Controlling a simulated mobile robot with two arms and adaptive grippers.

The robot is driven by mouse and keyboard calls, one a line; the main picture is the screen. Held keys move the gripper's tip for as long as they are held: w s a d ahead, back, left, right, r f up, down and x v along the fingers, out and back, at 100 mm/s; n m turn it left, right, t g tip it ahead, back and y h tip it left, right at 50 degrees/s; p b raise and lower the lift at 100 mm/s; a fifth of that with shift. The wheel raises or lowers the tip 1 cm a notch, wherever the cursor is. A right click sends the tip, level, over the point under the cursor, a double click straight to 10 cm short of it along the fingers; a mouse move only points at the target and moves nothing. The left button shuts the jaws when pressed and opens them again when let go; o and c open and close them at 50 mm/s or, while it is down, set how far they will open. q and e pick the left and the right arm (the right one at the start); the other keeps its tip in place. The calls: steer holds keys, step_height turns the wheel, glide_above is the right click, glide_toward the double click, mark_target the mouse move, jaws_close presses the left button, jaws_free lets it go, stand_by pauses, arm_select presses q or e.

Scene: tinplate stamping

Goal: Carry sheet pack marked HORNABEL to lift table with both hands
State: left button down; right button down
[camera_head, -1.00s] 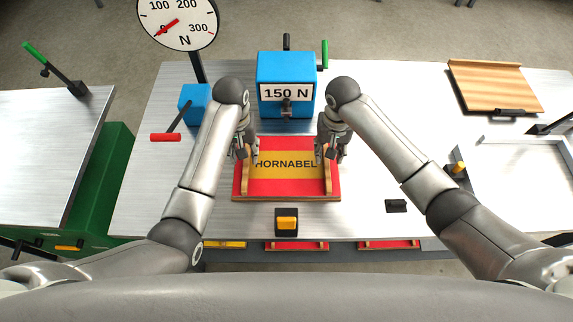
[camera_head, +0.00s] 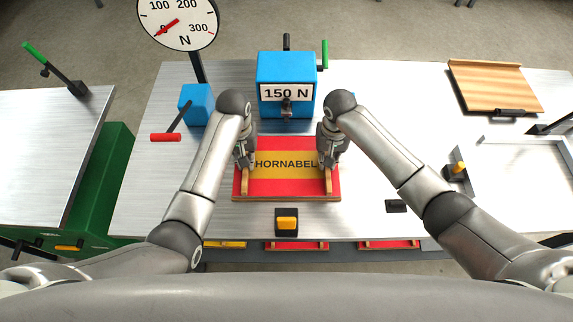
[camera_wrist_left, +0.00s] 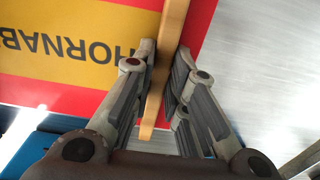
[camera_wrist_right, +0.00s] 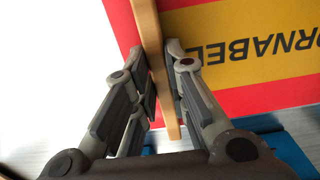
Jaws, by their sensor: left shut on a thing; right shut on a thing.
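The sheet pack marked HORNABEL (camera_head: 285,185) is red with a yellow band and lies flat on the metal table, with a wooden bar along its left and right sides. My left gripper (camera_head: 246,166) is shut on the left wooden bar; in the left wrist view the fingers (camera_wrist_left: 162,85) straddle that bar (camera_wrist_left: 171,35). My right gripper (camera_head: 327,166) is shut on the right wooden bar; in the right wrist view the fingers (camera_wrist_right: 160,85) straddle it (camera_wrist_right: 149,35). The lift table is probably the green-based table (camera_head: 95,190) at the left; I cannot tell for sure.
A blue block marked 150 N (camera_head: 286,72) stands just behind the pack. A dial gauge (camera_head: 177,22) and a red-handled lever (camera_head: 166,137) are at back left. A black-and-yellow switch (camera_head: 287,222) sits in front. A wooden board (camera_head: 495,85) and a metal tray (camera_head: 530,175) are at right.

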stand_by(0.5)
arm_select(q)
steer(key=shift+w+r, duration=0.15)
arm_select(e)
steer(key=shift+w+r, duration=0.15)
steer(key=shift+r, duration=0.1)
